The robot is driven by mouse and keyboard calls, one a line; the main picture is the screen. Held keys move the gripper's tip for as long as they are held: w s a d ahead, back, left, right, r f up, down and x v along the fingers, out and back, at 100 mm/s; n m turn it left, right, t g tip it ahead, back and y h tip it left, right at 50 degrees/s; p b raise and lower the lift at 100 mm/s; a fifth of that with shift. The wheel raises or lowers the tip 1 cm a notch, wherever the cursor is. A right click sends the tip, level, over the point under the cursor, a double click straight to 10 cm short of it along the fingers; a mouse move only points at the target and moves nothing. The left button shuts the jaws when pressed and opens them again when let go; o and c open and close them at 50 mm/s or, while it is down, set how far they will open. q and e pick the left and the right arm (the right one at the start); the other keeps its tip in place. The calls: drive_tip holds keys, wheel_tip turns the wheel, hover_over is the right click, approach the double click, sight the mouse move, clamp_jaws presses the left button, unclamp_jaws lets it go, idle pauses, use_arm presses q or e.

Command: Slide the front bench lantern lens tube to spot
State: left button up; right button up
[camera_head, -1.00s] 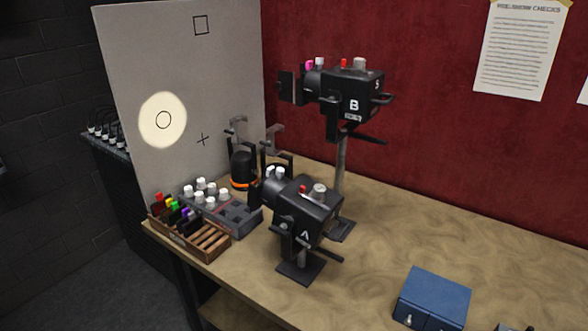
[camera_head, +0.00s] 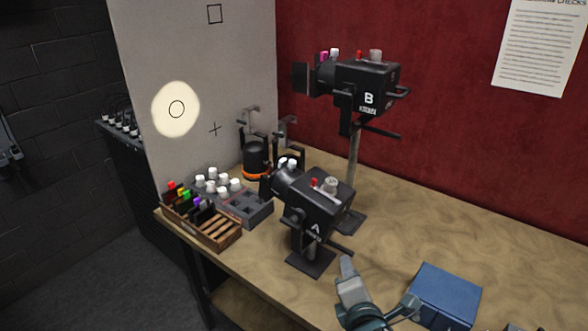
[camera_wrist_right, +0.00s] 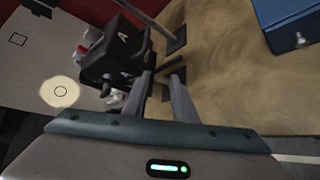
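The front bench lantern (camera_head: 318,216), black and marked A, stands on a short post on the bench. Its lens tube (camera_head: 286,180) points left toward the grey board (camera_head: 240,60) and has pale knobs on top. A bright round spot of light (camera_head: 186,118) lies on the board around a small drawn circle. My right gripper (camera_head: 346,262) is in front of lantern A, low and to its right, apart from it. In the right wrist view its two fingers (camera_wrist_right: 162,74) are spread with nothing between them, and lantern A (camera_wrist_right: 115,62) is beyond them. My left gripper is not in view.
A second lantern B (camera_head: 368,85) stands on a taller post behind. A button console (camera_head: 255,208) and a wooden rack of coloured pieces (camera_head: 200,225) sit left of lantern A. A blue box (camera_head: 445,290) is at the front right. The bench (camera_head: 440,225) is clear at right.

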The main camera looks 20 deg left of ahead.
drive_tip(key=w+a+r+n+t+y, duration=0.2)
drive_tip(key=a+r+n+t+y, duration=0.1)
drive_tip(key=a+r+n, duration=0.8)
drive_tip(key=shift+w+r+n+y, duration=0.4)
drive_tip(key=shift+r+n, duration=0.2)
drive_tip(key=shift+n, duration=0.6)
drive_tip(key=shift+w, duration=0.1)
drive_tip(key=b, duration=1)
approach(293, 165)
drive_tip(key=x, duration=0.7)
drive_tip(key=shift+w+a+f, duration=0.1)
drive_tip(key=shift+w+f, duration=0.05)
drive_tip(key=shift+f, duration=0.05)
drive_tip(key=shift+w+a+r, duration=0.15)
drive_tip(key=shift+w+a, duration=0.05)
drive_tip(key=shift+w, duration=0.25)
clamp_jaws()
drive_tip(key=shift+r, duration=0.1)
